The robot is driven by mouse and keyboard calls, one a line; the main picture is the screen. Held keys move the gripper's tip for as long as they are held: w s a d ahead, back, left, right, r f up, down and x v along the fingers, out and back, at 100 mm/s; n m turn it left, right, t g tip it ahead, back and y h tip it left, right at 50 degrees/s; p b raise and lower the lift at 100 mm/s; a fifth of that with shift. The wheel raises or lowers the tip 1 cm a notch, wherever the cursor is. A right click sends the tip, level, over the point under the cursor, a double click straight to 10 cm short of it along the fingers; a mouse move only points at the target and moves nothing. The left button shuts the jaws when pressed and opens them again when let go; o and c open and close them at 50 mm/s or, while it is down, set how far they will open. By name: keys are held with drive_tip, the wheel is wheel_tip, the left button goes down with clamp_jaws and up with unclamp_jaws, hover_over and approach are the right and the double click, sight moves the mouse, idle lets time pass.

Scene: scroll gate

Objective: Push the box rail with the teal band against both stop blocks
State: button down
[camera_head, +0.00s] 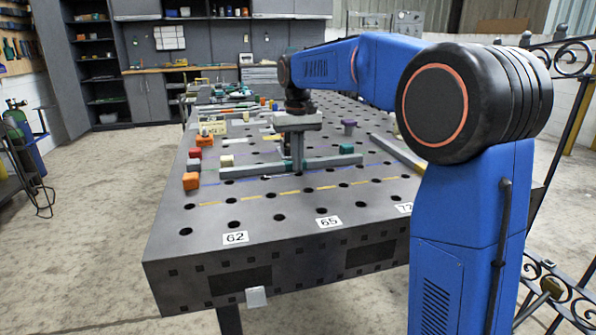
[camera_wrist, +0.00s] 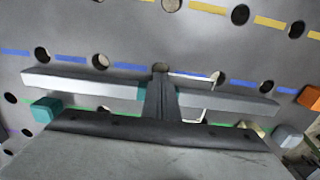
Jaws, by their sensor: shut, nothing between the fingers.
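The long grey box rail (camera_head: 247,172) with the teal band lies across the perforated table; the wrist view also shows the rail (camera_wrist: 80,84) and its teal band (camera_wrist: 141,93). My gripper (camera_head: 296,165) points down at the rail's middle, its shut fingers (camera_wrist: 161,100) beside the band and hiding part of the rail. Whether they touch it is unclear. In the wrist view a teal block (camera_wrist: 46,108) sits close to the rail's left end. In the head view a cream block (camera_head: 227,160) stands behind the rail's left end. Which blocks are the stops is unclear.
An orange block (camera_head: 191,180), a blue-grey block (camera_head: 194,165) and a red block (camera_head: 195,153) stand along the table's left side. The table in front of the rail is clear.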

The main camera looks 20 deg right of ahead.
drive_tip(key=shift+w, duration=1)
drive_tip(key=shift+w, duration=0.35)
drive_tip(key=shift+w, duration=0.35)
drive_tip(key=shift+s, duration=1.2)
wheel_tip(320, 180, up, 8)
idle(0.6)
